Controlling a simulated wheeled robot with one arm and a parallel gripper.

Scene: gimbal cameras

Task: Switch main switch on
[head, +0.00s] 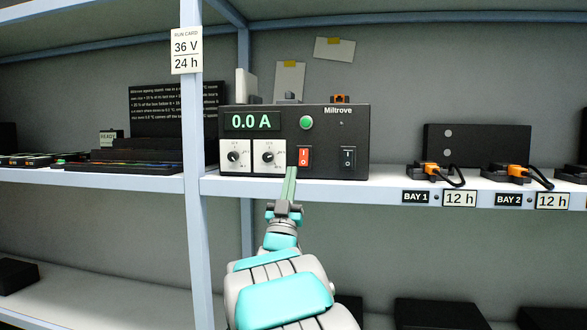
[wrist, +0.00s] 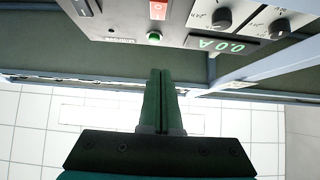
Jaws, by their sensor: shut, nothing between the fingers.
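A black Miltrove power unit (head: 335,115) stands on the shelf, with a display (head: 252,122) reading 0.0 A. On its front are a red rocker switch (head: 304,156), a black rocker switch (head: 348,158) and a green round button or lamp (head: 306,122). I cannot read which switch is the main one. My gripper (head: 290,172) is shut and empty, its tips just below and left of the red switch in the head view. In the wrist view the panel is upside down; the red switch (wrist: 158,10) and green button (wrist: 154,37) lie beyond my fingertips (wrist: 160,74), apparently apart from them.
A shelf post (head: 194,230) rises left of the unit. Orange-plugged packs (head: 430,168) with cables stand right at BAY 1 and BAY 2. The shelf edge (head: 380,187) runs below the unit.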

